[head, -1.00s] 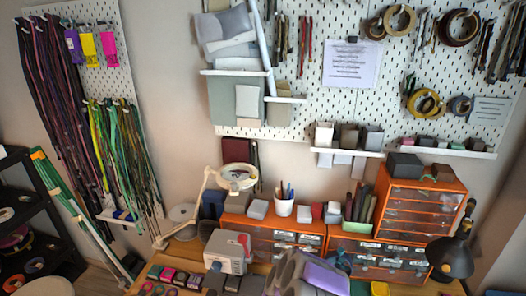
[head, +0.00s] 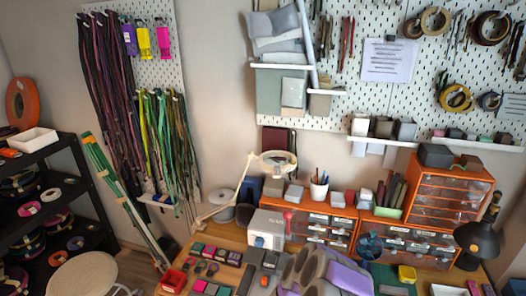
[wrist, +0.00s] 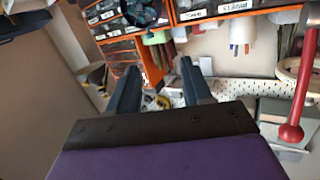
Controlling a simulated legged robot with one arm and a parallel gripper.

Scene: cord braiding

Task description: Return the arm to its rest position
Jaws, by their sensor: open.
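In the wrist view my gripper (wrist: 158,82) shows as two dark fingers spread apart, with nothing between them. Behind them is a dark plate and a purple part of my own arm. In the head view my arm (head: 345,278), grey and purple, is folded low at the bottom middle, in front of the workbench. The fingertips cannot be made out there.
Orange drawer units (head: 452,200) stand along the back of the bench, with a white machine (head: 266,229) and a lamp (head: 276,163) to their left. A dark lamp (head: 478,240) stands at right. A black shelf (head: 45,200) and a stool (head: 85,274) are at left.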

